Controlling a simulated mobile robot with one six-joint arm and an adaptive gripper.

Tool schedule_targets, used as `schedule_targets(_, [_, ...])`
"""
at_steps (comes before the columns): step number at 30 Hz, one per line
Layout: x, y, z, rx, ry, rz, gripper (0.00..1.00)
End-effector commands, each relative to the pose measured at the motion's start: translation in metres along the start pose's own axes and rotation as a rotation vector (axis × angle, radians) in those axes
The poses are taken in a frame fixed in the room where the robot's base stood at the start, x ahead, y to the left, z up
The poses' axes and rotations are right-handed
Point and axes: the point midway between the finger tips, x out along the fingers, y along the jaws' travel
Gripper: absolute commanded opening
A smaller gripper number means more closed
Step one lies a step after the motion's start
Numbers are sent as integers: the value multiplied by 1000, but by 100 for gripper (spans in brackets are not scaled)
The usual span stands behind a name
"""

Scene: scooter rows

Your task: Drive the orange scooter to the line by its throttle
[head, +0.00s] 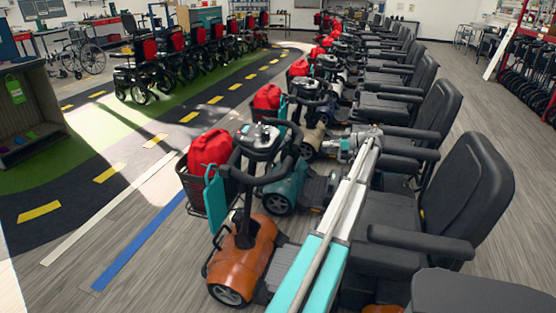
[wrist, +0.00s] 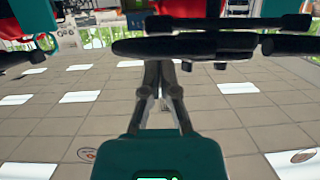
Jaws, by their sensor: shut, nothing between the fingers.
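The orange scooter (head: 262,245) stands nearest in the row in the head view, with a black loop handlebar (head: 285,160), a small console (head: 257,133) and a red bag (head: 210,147) in its front basket. I cannot make out its throttle lever. My arm crosses the scooter, and its wrist end lies to the right of and beyond the handlebar, apart from it. In the wrist view my gripper (wrist: 161,68) is shut and empty. A dark bar (wrist: 200,45) spans beyond the fingers; I cannot tell whose it is. A blue line (head: 140,245) lies on the floor left of the scooter.
A teal scooter (head: 285,188) and several others stand close behind the orange one. A white line (head: 110,217) runs beside the blue one. The floor between the scooter and the lines is clear. Wheelchairs (head: 175,60) stand in a row beyond the painted road.

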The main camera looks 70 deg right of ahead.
Motion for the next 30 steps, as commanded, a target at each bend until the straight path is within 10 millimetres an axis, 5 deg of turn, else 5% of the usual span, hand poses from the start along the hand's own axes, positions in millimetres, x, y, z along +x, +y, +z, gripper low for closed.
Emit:
schedule_targets(15, [56,0,1,0,0,-1,0])
schedule_targets(30, [76,0,0,0,0,-1,0])
